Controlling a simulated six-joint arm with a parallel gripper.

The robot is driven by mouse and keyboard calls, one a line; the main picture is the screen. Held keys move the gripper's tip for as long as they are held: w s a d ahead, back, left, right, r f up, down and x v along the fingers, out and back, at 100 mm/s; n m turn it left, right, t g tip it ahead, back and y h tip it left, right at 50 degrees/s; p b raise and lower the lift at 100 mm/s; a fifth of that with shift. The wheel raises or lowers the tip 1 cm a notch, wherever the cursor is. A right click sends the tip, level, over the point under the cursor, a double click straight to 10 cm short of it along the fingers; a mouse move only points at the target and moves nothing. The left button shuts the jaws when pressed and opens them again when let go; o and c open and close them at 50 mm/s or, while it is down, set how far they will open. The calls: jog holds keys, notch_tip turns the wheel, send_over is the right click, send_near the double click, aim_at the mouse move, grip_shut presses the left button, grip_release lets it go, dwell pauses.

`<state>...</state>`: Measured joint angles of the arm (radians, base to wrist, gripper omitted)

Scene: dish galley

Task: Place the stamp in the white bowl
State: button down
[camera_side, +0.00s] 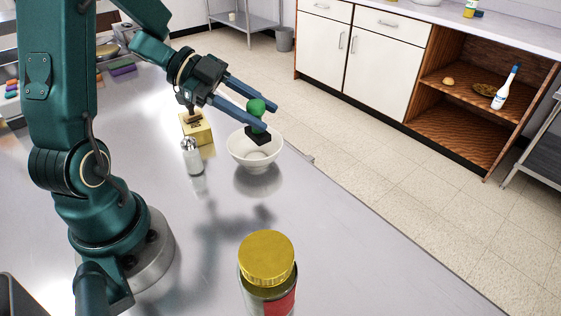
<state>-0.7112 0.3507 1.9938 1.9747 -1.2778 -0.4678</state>
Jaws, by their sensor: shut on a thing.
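The stamp (257,109) has a green rounded handle and a dark block at its lower end. My gripper (256,113) is shut on the stamp's handle and holds it roughly upright. The white bowl (241,155) stands on the metal counter. The stamp's dark block shows in front of the bowl's opening, at or just above the rim level. I cannot tell whether it touches the bowl. Part of the handle is hidden by the near finger.
A salt shaker (193,157) and a yellow box (203,132) stand just left of the bowl. A jar with a yellow lid (267,258) stands at the front. The counter (330,240) is clear to the right of the jar, up to its edge.

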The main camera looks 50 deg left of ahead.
jog(key=shift+s+a+r, duration=0.1)
jog(key=shift+a+r, duration=0.05)
jog(key=shift+a, duration=0.05)
dwell(0.3)
